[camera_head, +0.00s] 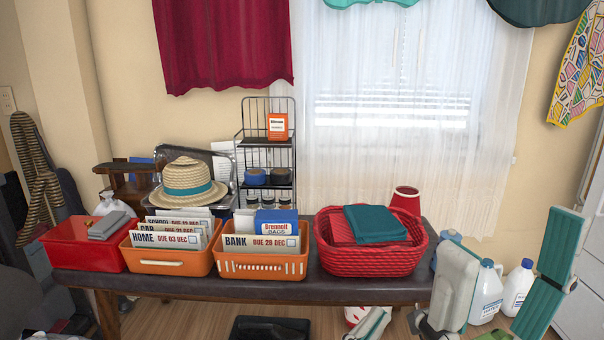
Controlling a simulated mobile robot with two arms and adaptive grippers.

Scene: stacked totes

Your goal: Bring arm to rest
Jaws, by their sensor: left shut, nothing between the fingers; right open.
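On the dark bench (375,289) stand, from left to right, a red tote (75,253), an orange tote (157,263) with cards marked SCHOOL, CAR and HOME, and an orange basket (262,267) with a BANK card (250,243) and a blue box (276,222). A red woven basket (370,262) at the right holds a folded teal cloth (375,223).
A straw hat (187,178) and a wire rack (265,150) stand behind the totes. A red curtain (223,45) hangs above. Some wooden floor shows below.

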